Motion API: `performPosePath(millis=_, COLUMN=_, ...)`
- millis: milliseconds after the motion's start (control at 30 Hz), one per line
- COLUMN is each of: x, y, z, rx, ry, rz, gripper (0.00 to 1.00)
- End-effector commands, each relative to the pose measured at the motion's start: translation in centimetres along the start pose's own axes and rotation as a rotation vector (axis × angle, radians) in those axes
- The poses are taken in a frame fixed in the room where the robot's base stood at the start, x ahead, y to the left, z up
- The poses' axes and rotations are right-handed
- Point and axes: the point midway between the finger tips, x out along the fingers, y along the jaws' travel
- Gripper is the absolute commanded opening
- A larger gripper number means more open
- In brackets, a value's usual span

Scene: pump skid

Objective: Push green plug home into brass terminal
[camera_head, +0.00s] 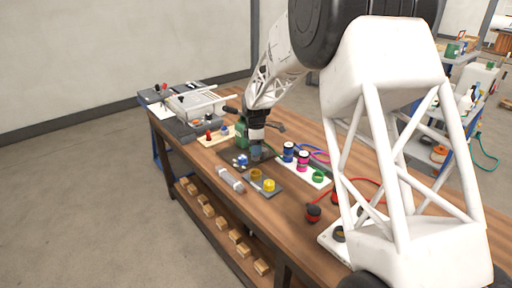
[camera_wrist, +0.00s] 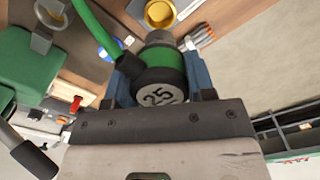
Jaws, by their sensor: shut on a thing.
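The green plug (camera_wrist: 187,62), with a dark end cap marked 25 and a grey metal nose, sits between the blue fingers of my gripper (camera_wrist: 160,75) in the wrist view. A green cable runs from it toward the upper left. A brass-coloured round socket (camera_wrist: 159,14), which looks like the terminal, lies beyond the plug's nose at the top of that view. I cannot tell whether they touch. In the head view my gripper (camera_head: 256,152) points down over the bench, near a dull brass-coloured cup (camera_head: 256,174). The plug is not clearly visible there.
A yellow cup (camera_head: 269,186) stands beside the brass one on a dark plate. Blue and pink jars (camera_head: 303,158) stand right on a white mat. A green housing (camera_head: 241,130) stands behind my gripper.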

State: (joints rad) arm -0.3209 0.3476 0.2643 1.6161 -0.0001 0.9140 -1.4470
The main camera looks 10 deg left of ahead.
Motion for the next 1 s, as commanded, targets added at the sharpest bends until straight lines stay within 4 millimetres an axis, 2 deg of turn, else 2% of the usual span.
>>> performPosePath(millis=367, x=1.6, y=0.0, z=0.0, rx=0.000, ry=0.000, rz=-0.001, gripper=0.17)
performPosePath(millis=933, x=5.5, y=0.0, z=0.0, rx=0.000, ry=0.000, rz=0.000, gripper=0.17)
performPosePath(millis=1000, x=5.3, y=0.0, z=0.0, rx=0.000, ry=0.000, rz=0.001, gripper=0.17)
